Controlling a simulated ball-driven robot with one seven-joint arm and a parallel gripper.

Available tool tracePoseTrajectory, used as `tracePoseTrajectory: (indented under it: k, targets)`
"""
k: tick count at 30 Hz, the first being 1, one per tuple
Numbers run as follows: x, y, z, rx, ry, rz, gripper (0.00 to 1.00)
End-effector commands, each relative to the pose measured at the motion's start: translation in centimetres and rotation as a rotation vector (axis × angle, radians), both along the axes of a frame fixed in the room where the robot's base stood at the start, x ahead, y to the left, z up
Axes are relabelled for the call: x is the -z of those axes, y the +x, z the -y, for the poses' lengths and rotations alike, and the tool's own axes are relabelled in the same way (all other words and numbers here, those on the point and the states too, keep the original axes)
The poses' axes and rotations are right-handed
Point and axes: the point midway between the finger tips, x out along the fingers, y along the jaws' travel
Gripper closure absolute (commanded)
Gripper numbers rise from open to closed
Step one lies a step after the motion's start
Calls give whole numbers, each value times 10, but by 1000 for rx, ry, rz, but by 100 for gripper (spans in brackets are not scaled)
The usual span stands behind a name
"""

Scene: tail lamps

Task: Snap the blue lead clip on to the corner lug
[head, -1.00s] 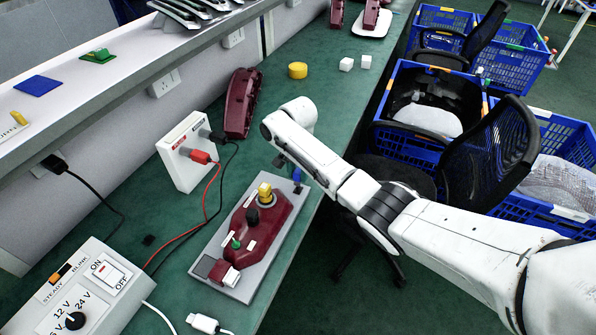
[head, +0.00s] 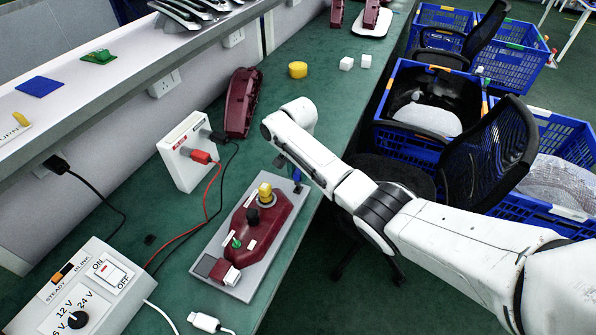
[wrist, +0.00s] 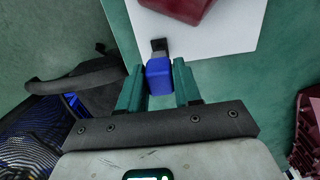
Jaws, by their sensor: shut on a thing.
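The blue lead clip (wrist: 159,78) is between the green fingers of my gripper (wrist: 158,67) in the wrist view, and the gripper is shut on it. The clip's grey front end points at the small dark corner lug (wrist: 158,44) on the light grey plate (wrist: 225,37). Clip and lug look very close; I cannot tell whether they are joined. In the head view a bit of the blue clip (head: 296,173) shows beside the plate's far right corner, with the lug (head: 298,188) just below it. My arm hides most of the gripper there.
A dark red tail lamp (head: 262,228) with yellow, black and green parts sits on the plate. A white box (head: 187,152) with red and black leads stands to its left. A power supply (head: 75,290) is at front left. The bench edge and a chair (head: 490,150) lie to the right.

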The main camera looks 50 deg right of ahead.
Motion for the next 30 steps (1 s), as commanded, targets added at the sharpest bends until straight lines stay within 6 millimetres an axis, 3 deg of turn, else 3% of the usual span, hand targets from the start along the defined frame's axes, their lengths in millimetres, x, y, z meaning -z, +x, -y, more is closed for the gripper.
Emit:
tracePoseTrajectory:
  k: [30]
  targets:
    - [29,0,-1,-1,0,1,98]
